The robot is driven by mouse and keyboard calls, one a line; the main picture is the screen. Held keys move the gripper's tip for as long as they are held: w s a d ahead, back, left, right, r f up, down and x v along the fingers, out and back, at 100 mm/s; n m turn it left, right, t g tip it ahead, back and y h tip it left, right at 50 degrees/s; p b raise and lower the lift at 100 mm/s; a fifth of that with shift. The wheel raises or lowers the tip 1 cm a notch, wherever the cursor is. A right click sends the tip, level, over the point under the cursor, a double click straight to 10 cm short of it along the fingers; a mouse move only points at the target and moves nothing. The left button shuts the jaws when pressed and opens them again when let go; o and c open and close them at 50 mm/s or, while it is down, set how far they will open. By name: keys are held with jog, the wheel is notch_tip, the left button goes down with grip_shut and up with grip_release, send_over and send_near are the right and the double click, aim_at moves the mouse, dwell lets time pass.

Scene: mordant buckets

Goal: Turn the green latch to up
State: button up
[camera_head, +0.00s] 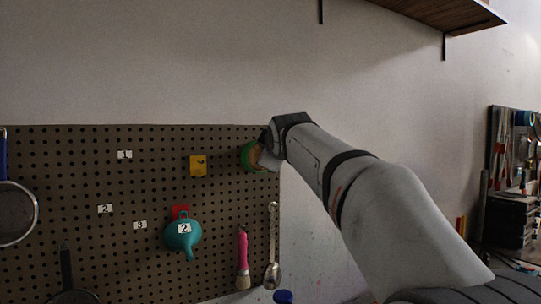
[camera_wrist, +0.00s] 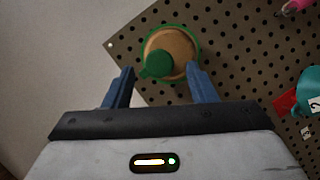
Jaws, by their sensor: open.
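The green latch (camera_wrist: 157,66) is in the upper middle of the wrist view. It has a round tan face with a green rim and a rounded green tab at the lower left of the face. In the head view the latch (camera_head: 248,156) is near the pegboard's upper right corner, partly hidden behind my wrist. My gripper (camera_wrist: 160,70) is open, with one blue finger on each side of the latch's lower part. I cannot tell whether either finger touches it. The fingers are mostly hidden in the head view.
The brown pegboard (camera_head: 60,160) also carries a yellow piece (camera_head: 198,166), a red hook (camera_head: 180,211), a teal funnel-like vessel (camera_head: 178,240), a pink brush (camera_head: 242,250) and a metal spoon (camera_head: 273,240). A wooden shelf (camera_head: 440,12) is high at right. Bare wall lies above the board.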

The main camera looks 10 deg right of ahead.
jog(key=s, duration=0.2)
jog(key=s+r+b, duration=0.1)
jog(key=s, duration=0.2)
jog(key=shift+s, duration=0.15)
jog(key=s+f+m+g, duration=0.4)
jog(key=s+f, duration=0.6)
jog(key=f, duration=0.5)
jog(key=s+d+f+m+g, duration=0.1)
jog(key=s+f+m+g, duration=0.3)
jog(key=s+f, duration=0.6)
jog(key=s+f+m+g, duration=0.4)
jog(key=s+f, duration=0.6)
jog(key=f, duration=1)
jog(key=shift+s+d+g, duration=0.15)
jog(key=shift+d+g, duration=0.2)
jog(key=shift+g, duration=0.05)
